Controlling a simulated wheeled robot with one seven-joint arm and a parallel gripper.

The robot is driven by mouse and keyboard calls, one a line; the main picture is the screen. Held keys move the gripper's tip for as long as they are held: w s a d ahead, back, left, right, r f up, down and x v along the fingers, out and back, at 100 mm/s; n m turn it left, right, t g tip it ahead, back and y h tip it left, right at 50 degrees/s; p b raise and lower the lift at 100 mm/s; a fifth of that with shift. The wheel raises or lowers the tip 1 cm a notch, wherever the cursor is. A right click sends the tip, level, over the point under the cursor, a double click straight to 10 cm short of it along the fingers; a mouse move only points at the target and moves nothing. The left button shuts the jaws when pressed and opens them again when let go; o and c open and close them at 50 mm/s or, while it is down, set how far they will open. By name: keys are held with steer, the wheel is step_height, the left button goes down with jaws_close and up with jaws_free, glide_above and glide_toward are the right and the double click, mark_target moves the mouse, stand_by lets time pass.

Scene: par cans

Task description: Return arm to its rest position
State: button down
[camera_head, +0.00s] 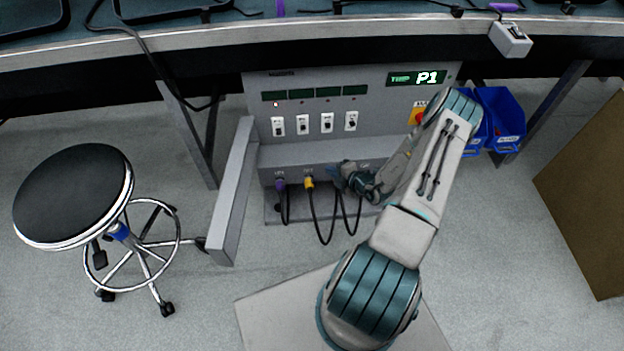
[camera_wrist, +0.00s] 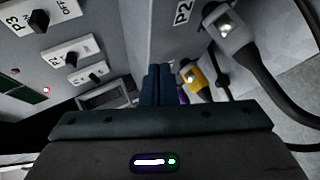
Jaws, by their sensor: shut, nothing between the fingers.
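My arm (camera_head: 405,230) reaches from the bottom middle of the head view up and then back toward the front of a grey power panel (camera_head: 350,80). My gripper (camera_head: 348,172) is at the panel's lower ledge, right of the yellow plug (camera_head: 309,182). In the wrist view my gripper (camera_wrist: 158,72) is shut and empty, its fingers together in front of the panel. The yellow plug (camera_wrist: 192,78) and a grey plug (camera_wrist: 228,28) with a black cable show to the right of the fingers. The panel display reads "TRIP P1".
A round black stool (camera_head: 75,195) stands at the left. The grey panel door (camera_head: 234,190) hangs open. Blue bins (camera_head: 500,120) are right of the panel, and a brown board (camera_head: 590,200) is at far right. A workbench (camera_head: 200,38) runs above; cables hang below the plugs.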

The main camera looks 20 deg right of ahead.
stand_by(0.4)
steer(key=s+a+r+n+g+y+p, duration=0.1)
steer(key=a+r+n+g+y+p, duration=0.3)
steer(key=r+n, duration=0.75)
steer(key=s+a+r+n+g+h+p, duration=0.15)
steer(key=a+r+n+p, duration=0.5)
steer(key=r, duration=1.05)
steer(key=s+a+r+n+g+y+p, duration=0.1)
steer(key=a+r+n+g+y+p, duration=0.15)
steer(key=a+r+n+p, duration=0.9)
steer(key=s+d+r+n+h+p, duration=0.1)
steer(key=s+r+n+h+p, duration=0.2)
steer(key=r, duration=0.9)
steer(key=s+d+r+n+h+p, duration=0.2)
steer(key=s+r+n+h+p, duration=0.1)
steer(key=s+r+n, duration=0.7)
steer(key=s+d+r+n+g+h+p, duration=0.1)
steer(key=s+r+n, duration=0.6)
steer(key=r, duration=0.7)
steer(key=d+n+h+p, duration=0.1)
steer(key=h+p, duration=0.1)
steer(key=shift+r+h+p, duration=0.15)
steer(key=shift+h+p, duration=0.15)
